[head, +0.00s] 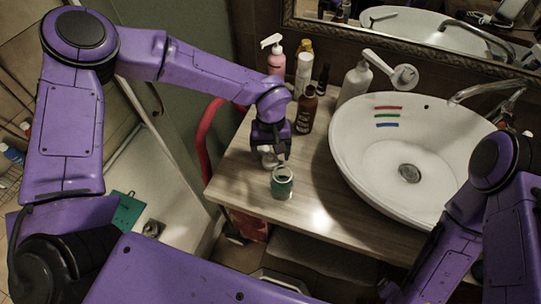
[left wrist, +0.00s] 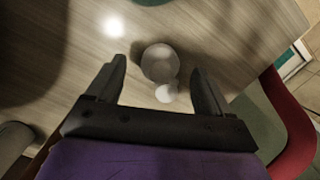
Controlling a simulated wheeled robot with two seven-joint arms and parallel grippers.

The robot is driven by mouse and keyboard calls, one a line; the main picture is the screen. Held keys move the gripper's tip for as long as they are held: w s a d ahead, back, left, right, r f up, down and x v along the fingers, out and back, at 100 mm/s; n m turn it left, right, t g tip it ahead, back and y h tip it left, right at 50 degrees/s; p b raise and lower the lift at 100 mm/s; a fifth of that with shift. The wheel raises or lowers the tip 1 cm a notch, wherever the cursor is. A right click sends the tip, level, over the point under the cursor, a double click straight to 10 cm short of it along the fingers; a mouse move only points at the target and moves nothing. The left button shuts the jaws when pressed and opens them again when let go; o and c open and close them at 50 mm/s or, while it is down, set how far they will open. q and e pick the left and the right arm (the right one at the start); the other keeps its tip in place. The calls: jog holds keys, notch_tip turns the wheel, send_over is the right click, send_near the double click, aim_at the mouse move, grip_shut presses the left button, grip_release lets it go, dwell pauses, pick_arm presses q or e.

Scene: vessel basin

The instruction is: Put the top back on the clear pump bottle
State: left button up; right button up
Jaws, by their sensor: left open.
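The clear pump bottle (head: 283,184) looks like a short greenish see-through jar with an open dark mouth. It stands upright near the front edge of the wooden counter. A small pale pump top (head: 270,160) lies on the counter just behind and left of it. My left gripper (head: 270,150) points down over the top, fingers apart. In the left wrist view the top shows as a round grey disc (left wrist: 160,62) with a smaller whitish knob (left wrist: 166,93), between the open fingers (left wrist: 160,85) and not gripped. My right gripper is out of view; only its arm shows.
A white basin (head: 350,145) fills the counter's right. Behind my left gripper stand a brown bottle (head: 307,112), a pink pump bottle (head: 276,60) and other bottles. A red curved object (head: 203,150) is left of the counter. Some counter around the jar is bare.

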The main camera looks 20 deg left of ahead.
aim_at(271, 156)
pick_arm(q)
jog(key=shift+s+f, duration=0.1)
jog(key=shift+f, duration=0.75)
jog(key=c, duration=1.1)
notch_tip(271, 156, up, 10)
jog(key=shift+r+b, duration=0.1)
jog(key=shift+b, duration=0.8)
